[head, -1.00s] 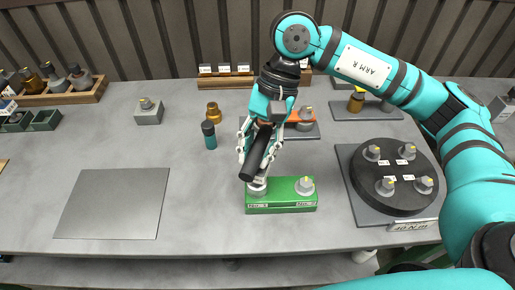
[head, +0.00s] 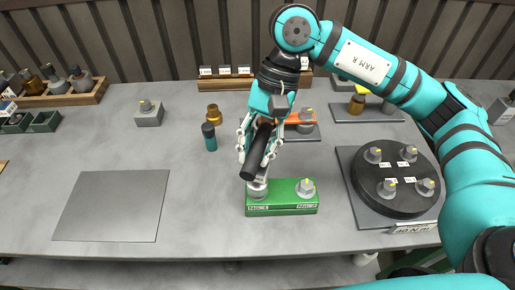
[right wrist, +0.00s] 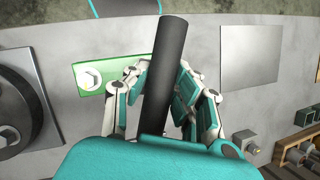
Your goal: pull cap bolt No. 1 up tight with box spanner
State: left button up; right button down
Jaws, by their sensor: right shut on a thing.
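My right gripper (head: 261,138) is shut on the box spanner (head: 259,160), a thick black bar that slants down toward the front. In the right wrist view the black bar (right wrist: 168,70) rises between the fingers. A green block (head: 283,202) stands under the spanner's lower end. A grey round part (head: 257,190) shows at the block's left, right below the bar. I cannot tell whether the spanner sits on it. A grey hex bolt (head: 306,188) stands uncovered on the block's right. A black disc (head: 403,203) at right carries several grey bolts with white labels. No bolt number is legible. My left gripper is not in view.
A teal bottle with a dark cap (head: 209,137) and a brass part (head: 214,112) stand left of my gripper. A grey block with a bolt (head: 148,113) stands further left. A bare grey plate (head: 112,205) lies at front left. The table between is clear.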

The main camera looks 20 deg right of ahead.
jog(key=shift+r+p, duration=0.75)
jog(key=shift+r, duration=1.3)
jog(key=shift+a, duration=0.1)
